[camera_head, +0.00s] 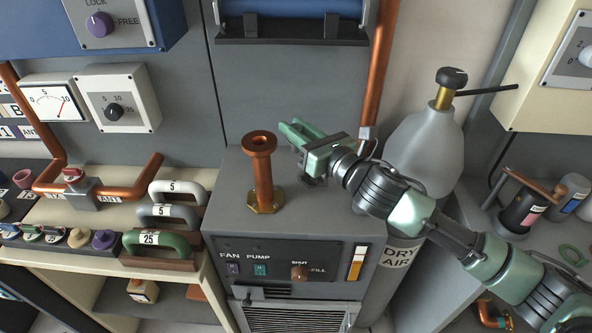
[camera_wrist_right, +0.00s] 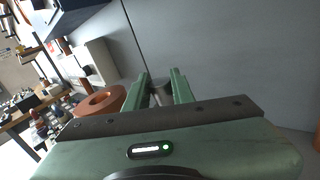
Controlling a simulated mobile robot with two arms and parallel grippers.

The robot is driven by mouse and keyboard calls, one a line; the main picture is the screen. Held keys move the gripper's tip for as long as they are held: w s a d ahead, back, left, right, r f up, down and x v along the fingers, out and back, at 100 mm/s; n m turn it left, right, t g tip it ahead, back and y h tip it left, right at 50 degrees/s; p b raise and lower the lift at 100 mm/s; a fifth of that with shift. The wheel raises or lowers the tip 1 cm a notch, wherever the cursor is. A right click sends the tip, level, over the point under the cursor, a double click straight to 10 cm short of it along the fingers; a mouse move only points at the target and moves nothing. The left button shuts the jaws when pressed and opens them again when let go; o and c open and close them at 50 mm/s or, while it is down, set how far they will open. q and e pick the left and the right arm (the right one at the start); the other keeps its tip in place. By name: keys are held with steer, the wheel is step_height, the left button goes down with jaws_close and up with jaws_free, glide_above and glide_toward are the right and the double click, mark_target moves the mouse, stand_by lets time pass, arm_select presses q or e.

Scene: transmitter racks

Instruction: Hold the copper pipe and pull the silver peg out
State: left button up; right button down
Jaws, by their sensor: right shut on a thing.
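The copper pipe (camera_head: 263,180) stands upright on a brass base on top of the grey cabinet. Its flanged top shows a dark open hole. The flange (camera_wrist_right: 98,103) also shows left of the fingers in the right wrist view. My right gripper (camera_head: 292,127) is just right of the pipe's top and apart from it in the picture. In the right wrist view, its fingers (camera_wrist_right: 162,80) are shut on a grey metal piece, the silver peg (camera_wrist_right: 161,91). The peg is mostly hidden there, and hidden in the head view. My left gripper is not in view.
The grey cabinet (camera_head: 225,205) carries the pipe. A grey bottle (camera_head: 425,150) with a black cap stands right, behind my right arm. Several handles, including a green one (camera_head: 160,240), are on the left bench. A vertical copper pipe (camera_head: 378,75) runs up the back wall.

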step_height(320, 180, down, 11)
steer(key=shift+f, duration=0.15)
stand_by(0.4)
steer(key=shift+f, duration=0.2)
steer(key=c, duration=1.2)
jaws_free()
